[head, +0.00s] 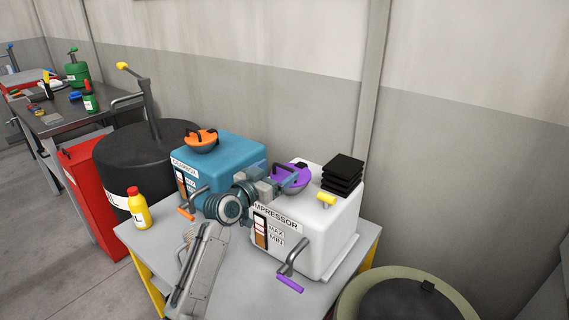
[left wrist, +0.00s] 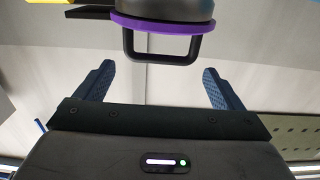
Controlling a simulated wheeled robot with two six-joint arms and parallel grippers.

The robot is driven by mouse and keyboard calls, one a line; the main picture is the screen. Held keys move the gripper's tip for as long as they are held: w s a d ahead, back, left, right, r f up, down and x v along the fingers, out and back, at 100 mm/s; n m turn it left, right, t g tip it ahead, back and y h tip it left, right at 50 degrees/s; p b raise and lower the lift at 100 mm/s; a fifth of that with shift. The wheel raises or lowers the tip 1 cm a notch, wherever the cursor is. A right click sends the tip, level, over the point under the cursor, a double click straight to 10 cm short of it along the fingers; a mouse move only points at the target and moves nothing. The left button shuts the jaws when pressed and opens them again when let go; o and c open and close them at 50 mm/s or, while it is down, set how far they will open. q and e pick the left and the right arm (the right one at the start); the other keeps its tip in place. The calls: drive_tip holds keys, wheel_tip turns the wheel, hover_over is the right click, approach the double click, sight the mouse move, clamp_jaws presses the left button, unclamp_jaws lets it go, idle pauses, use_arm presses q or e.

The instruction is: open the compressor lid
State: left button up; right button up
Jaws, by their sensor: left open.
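The compressor (head: 338,215) is a white box with a MAX/MIN gauge, standing on a grey table. Its purple round lid (head: 296,176) with a dark handle sits on top and looks closed. My left gripper (head: 278,181) is at the lid's left side, partly covering it. In the left wrist view the lid's purple rim (left wrist: 160,24) and black loop handle (left wrist: 162,57) lie ahead, near the middle between the two blue open fingers (left wrist: 160,77). The jaws are not closed on the handle; I cannot tell if they touch it. My right gripper is not in view.
A blue box (head: 225,150) with an orange lid (head: 201,140) stands left of the compressor. Black stacked plates (head: 343,172) and a yellow-ended part (head: 326,200) are on the compressor's right. A purple-handled crank (head: 290,284) sticks out in front. A yellow bottle (head: 139,209) stands at the table's left.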

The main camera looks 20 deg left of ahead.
sight(284, 165)
use_arm(q)
drive_tip(key=shift+p+x, duration=0.35)
drive_tip(key=shift+x, duration=1.85)
drive_tip(key=shift+c, duration=0.3)
